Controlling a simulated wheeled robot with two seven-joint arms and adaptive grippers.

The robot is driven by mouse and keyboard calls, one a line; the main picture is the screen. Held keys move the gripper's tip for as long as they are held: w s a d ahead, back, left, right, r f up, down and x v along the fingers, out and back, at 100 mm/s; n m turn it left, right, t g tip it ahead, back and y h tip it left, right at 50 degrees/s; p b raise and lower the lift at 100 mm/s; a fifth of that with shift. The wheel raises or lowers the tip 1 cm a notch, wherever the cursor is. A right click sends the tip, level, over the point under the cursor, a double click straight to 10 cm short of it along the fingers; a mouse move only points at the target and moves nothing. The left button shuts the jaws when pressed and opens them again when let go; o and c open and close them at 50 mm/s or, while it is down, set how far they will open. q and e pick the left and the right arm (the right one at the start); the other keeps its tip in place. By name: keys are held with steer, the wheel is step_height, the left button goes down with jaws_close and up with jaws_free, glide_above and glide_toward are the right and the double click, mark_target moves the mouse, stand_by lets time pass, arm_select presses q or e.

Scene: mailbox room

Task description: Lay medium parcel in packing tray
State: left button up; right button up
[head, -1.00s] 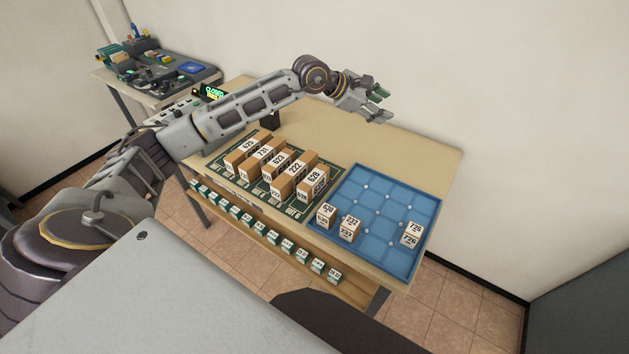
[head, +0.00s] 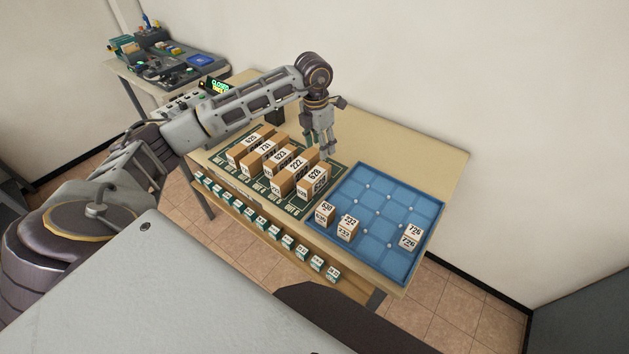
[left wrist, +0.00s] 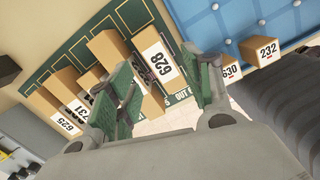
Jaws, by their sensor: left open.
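Several brown parcels with white number labels stand in a row on the dark green mat (head: 283,207), among them 628 (head: 313,180), 222 (head: 292,172) and 731 (head: 262,153). Which one is the medium parcel I cannot tell. The blue packing tray (head: 378,208) lies to the right and holds small parcels 630 (head: 325,213), 232 (head: 348,228) and 726 (head: 410,237). My left gripper (head: 326,150) is open and empty, pointing down just behind parcel 628. In the left wrist view, parcel 628 (left wrist: 157,58) shows between and beyond the open fingers (left wrist: 165,95). My right gripper is not in view.
A lower shelf under the table front carries several small labelled boxes (head: 287,241). A side table (head: 165,85) with small items is at the back left. The tray's middle cells are empty.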

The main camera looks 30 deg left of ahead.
mark_target(314, 174)
arm_select(q)
steer(key=s+n, duration=0.1)
steer(key=a+n, duration=0.1)
steer(key=n, duration=0.1)
steer(key=shift+s+f+g+y, duration=0.1)
steer(key=shift+s+g+y, duration=0.2)
steer(key=shift+s+g, duration=0.1)
steer(key=shift+f, duration=0.1)
step_height(314, 174, down, 8)
steer(key=shift+f+p, duration=0.1)
steer(key=shift+p, duration=0.45)
steer(key=shift+f, duration=0.1)
steer(key=shift+f, duration=0.1)
